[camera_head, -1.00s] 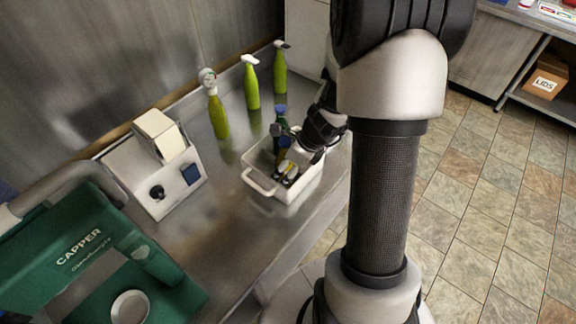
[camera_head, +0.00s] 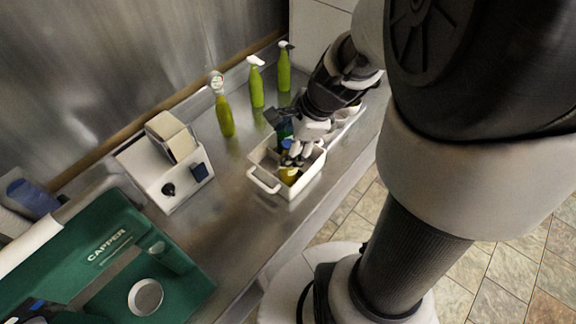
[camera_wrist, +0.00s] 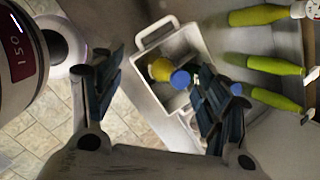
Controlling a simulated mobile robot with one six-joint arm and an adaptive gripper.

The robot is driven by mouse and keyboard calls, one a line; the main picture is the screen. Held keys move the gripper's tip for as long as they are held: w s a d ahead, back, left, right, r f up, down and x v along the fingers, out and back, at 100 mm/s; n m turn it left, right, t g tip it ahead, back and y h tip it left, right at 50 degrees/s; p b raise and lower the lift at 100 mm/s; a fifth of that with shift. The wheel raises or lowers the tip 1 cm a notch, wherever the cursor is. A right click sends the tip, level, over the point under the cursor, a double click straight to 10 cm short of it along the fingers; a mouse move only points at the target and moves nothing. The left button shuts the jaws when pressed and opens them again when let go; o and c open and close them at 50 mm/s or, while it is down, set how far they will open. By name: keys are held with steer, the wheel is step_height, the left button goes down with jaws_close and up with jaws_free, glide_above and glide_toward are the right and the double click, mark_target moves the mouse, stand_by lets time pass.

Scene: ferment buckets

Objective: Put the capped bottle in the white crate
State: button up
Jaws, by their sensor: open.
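The white crate (camera_head: 299,189) stands on the steel counter, and its handle end also shows in the wrist view (camera_wrist: 153,36). A yellow-topped bottle (camera_wrist: 160,69) and a blue-capped bottle (camera_wrist: 180,79) show side by side within the crate's outline in the wrist view. In the head view the yellow piece (camera_head: 289,176) is low inside the crate, and the blue-capped bottle (camera_head: 285,131) is partly hidden by my gripper. My gripper (camera_head: 292,153) is open over the crate.
Green spray bottles (camera_head: 225,112) stand along the counter's wall side. A white stand (camera_head: 165,180) with a tan block and a green capper machine (camera_head: 110,250) sit at left. Bare counter lies between the stand and the crate. The counter's front edge is close to the crate.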

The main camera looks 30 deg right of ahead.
steer(key=s+a+r+n+h, duration=0.1)
steer(key=s+a+r+n, duration=0.3)
steer(key=s+n, duration=0.3)
steer(key=s+a+r+n+h, duration=0.1)
steer(key=s+a+r+n, duration=0.4)
steer(key=n, duration=1)
step_height(320, 180, up, 2)
steer(key=shift+s+r+t, duration=0.25)
steer(key=shift+s+t, duration=0.15)
steer(key=shift+s, duration=0.6)
steer(key=shift+a, duration=0.1)
step_height(320, 180, down, 7)
steer(key=b, duration=0.7)
